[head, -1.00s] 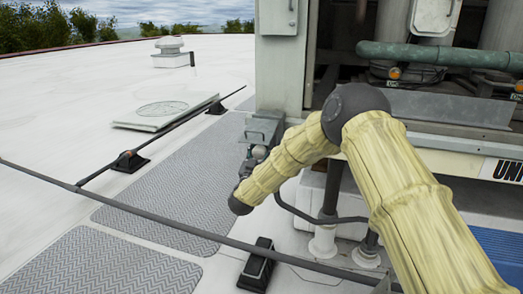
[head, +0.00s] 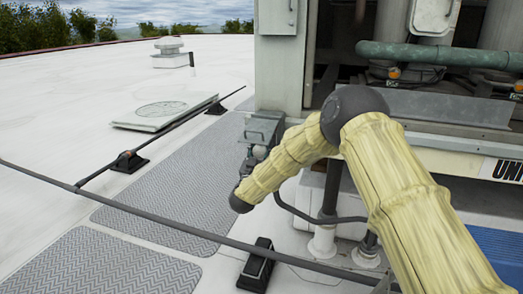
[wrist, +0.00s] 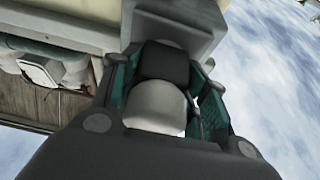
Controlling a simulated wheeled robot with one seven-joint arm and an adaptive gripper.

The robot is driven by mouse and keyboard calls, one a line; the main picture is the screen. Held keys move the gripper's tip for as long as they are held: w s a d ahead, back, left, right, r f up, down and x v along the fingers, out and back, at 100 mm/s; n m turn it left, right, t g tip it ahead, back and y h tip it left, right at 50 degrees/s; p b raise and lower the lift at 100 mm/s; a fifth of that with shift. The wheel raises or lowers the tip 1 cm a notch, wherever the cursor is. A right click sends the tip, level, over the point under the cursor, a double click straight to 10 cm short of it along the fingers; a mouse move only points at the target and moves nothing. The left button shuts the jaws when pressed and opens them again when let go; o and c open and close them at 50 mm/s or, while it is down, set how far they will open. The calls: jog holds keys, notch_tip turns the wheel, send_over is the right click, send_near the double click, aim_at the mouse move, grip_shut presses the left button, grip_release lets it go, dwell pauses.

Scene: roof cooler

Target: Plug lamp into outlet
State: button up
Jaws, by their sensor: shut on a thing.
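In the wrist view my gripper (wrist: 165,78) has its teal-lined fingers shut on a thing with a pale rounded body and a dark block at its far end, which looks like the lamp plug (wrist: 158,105). A grey box (wrist: 175,20), likely the outlet, is just beyond the fingertips. I cannot tell whether the dark end touches it or is inside it. In the head view the grey outlet box (head: 262,128) is on the cabinet's lower left corner, with my wrist just below it. My forearm and wrist partly hide the gripper there.
The cooler cabinet (head: 283,75) and its pipes (head: 440,55) stand close on the right. A dark cable (head: 300,215) runs behind my arm by the cabinet's feet. A long conduit (head: 180,224) crosses the roof on black supports (head: 257,266). Grey walkway mats (head: 180,200) and open white roof are at left.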

jog(key=o, duration=1)
jog(key=v, duration=1.2)
